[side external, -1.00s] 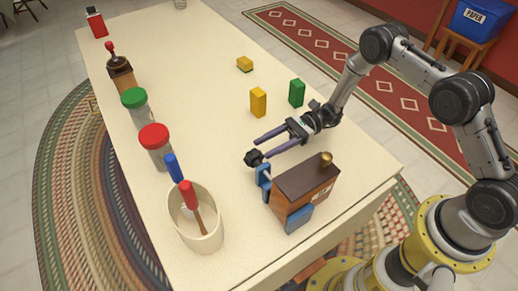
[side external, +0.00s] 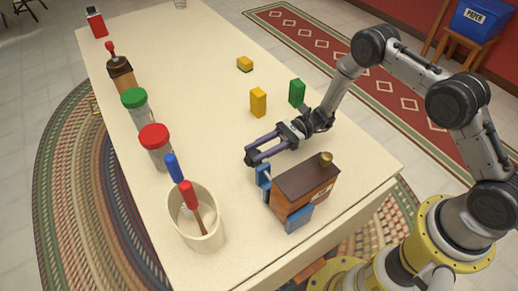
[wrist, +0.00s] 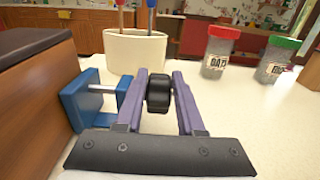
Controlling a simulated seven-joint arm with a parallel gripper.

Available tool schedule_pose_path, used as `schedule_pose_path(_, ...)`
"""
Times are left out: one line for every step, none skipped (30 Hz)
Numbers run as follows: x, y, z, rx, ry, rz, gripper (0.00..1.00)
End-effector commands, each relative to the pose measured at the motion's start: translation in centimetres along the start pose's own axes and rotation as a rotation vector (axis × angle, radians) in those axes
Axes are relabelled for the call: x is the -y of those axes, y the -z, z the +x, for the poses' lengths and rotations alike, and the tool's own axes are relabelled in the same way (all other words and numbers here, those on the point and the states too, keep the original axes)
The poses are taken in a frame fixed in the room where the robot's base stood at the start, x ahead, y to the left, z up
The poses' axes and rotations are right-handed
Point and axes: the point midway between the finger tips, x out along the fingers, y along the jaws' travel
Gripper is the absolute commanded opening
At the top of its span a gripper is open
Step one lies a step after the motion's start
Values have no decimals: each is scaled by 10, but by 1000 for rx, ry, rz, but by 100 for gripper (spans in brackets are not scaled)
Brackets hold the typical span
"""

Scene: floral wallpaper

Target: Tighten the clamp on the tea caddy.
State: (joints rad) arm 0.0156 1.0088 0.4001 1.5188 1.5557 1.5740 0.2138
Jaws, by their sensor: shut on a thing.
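The tea caddy (side external: 307,184) is a brown wooden box with a brass knob on its dark lid, standing near the table's front edge. Its dark side also fills the left of the wrist view (wrist: 32,105). A blue clamp (side external: 264,180) sits against the caddy, and its blue body and metal screw show in the wrist view (wrist: 88,100). The black clamp knob (wrist: 159,93) is at the screw's end. My gripper (side external: 252,157) has its purple fingers on both sides of the knob, shut on it. The fingers lie beside the caddy, apart from it.
A cream crock (side external: 200,232) with red- and blue-handled utensils stands left of the caddy. A red-lidded jar (side external: 156,147) and a green-lidded jar (side external: 136,102) stand along the far edge. Yellow (side external: 258,102) and green (side external: 297,92) blocks stand behind my gripper.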

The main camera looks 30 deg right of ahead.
Motion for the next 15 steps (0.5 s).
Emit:
schedule_pose_path(0, 0, 0, 0, 0, 0, 0)
schedule_pose_path(0, 0, 0, -1, 0, 0, 0)
schedule_pose_path(0, 0, 0, -3, 0, 0, 0)
schedule_pose_path(0, 0, 0, -6, 0, 0, 0)
schedule_pose_path(0, 0, 0, -10, 0, 0, 0)
schedule_pose_path(0, -1, 0, -17, 0, -1, 0)
schedule_pose_path(0, -1, 0, -24, 0, -1, 0)
schedule_pose_path(0, -2, 0, -32, -1, -1, 0)
schedule_pose_path(0, -2, 1, -47, 0, -1, 0)
schedule_pose_path(0, -2, 1, -59, -1, -1, 0)
schedule_pose_path(0, -3, 1, -74, -1, -3, 0)
schedule_pose_path(0, -3, 2, -95, -1, -4, 0)
schedule_pose_path(0, -4, 2, -114, -1, -4, 0)
schedule_pose_path(0, -4, 3, -133, -1, -4, 0)
schedule_pose_path(0, -5, 3, -162, 0, -4, 0)
